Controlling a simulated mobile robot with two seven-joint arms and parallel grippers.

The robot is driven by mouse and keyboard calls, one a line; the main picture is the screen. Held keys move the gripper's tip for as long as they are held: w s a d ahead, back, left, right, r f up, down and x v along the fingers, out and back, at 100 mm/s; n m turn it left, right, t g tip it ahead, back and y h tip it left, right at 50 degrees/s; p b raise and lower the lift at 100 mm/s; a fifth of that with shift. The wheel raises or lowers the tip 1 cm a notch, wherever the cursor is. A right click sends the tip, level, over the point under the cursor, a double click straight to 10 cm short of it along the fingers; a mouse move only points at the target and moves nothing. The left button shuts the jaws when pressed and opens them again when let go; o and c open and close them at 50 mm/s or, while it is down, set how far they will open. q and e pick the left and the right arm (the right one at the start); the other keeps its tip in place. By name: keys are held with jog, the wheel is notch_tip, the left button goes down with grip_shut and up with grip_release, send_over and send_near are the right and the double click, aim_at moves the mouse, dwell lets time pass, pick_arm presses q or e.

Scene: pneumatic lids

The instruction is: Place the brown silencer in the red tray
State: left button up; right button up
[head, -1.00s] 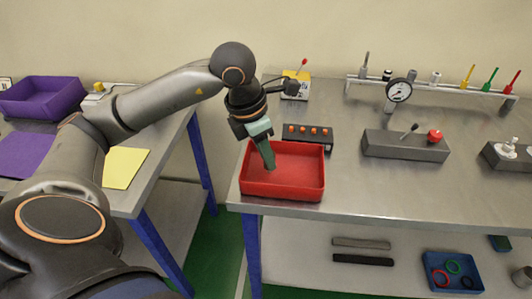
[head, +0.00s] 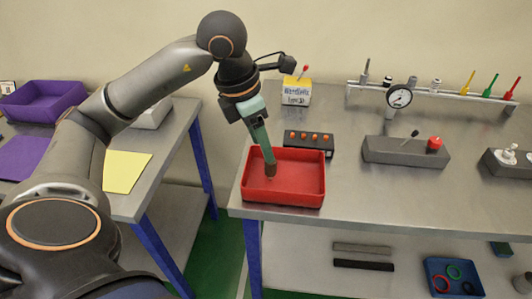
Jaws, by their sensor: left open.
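The red tray (head: 305,202) stands at the left front of the right-hand steel table. My left gripper (head: 268,155) reaches down over the tray from above, with its greenish fingers pointing into it. It is open. A small brown piece, which looks like the brown silencer (head: 271,171), shows right at the fingertips, inside the tray's outline. I cannot tell whether it touches the fingers or the tray floor. My right gripper is not in view.
A black block with orange knobs (head: 308,138) stands just behind the tray. A labelled box (head: 296,95) is farther back. A grey block with a red knob (head: 405,151) is to the right. A purple tray (head: 42,99) and yellow sheet (head: 127,172) lie on the left table.

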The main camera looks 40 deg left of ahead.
pick_arm(q)
jog(key=v, duration=0.6)
jog(key=shift+p, duration=0.4)
